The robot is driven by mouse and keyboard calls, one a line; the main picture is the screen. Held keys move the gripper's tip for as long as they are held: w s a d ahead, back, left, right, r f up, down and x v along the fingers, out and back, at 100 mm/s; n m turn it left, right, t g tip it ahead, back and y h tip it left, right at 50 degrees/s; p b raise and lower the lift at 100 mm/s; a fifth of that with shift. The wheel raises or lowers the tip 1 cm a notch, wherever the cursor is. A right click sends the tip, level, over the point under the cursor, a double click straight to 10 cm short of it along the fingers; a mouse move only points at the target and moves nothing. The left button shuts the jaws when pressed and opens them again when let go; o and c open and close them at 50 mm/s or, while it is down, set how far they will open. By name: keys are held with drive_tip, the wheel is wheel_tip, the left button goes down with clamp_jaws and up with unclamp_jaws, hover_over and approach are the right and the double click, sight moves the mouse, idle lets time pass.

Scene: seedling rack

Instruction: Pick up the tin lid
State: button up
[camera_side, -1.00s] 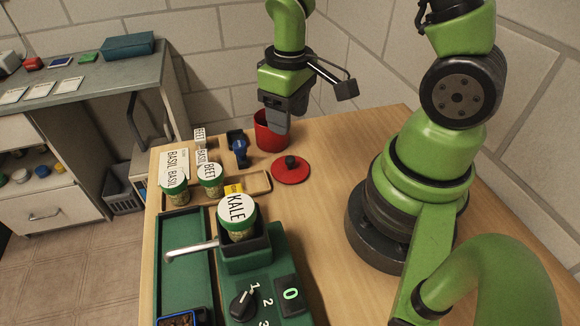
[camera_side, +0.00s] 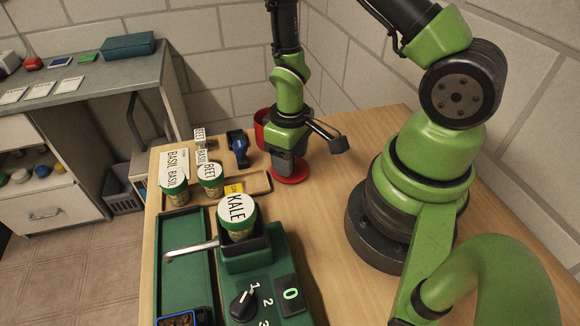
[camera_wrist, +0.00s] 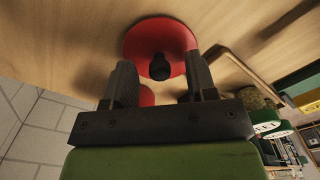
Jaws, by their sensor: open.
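The tin lid (camera_side: 291,174) is a flat red disc lying on the wooden table, partly hidden behind my gripper (camera_side: 283,168) in the side view. In the wrist view the lid (camera_wrist: 150,38) shows with its black knob (camera_wrist: 160,67). My gripper (camera_wrist: 160,83) is open and points down at the lid, with the knob between the lines of its two fingers. Nothing is held. How much height is left between fingertips and lid is hard to tell.
A red tin (camera_side: 262,128) stands just behind my gripper. A blue object (camera_side: 238,143) sits in a dark holder left of it. Jars labelled beet (camera_side: 211,180), basil (camera_side: 174,189) and kale (camera_side: 237,220) stand further left and forward. The table right of the lid is clear.

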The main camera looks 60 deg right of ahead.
drive_tip(key=shift+f, duration=0.35)
drive_tip(key=shift+c, duration=0.2)
clamp_jaws()
drive_tip(key=shift+r, duration=0.15)
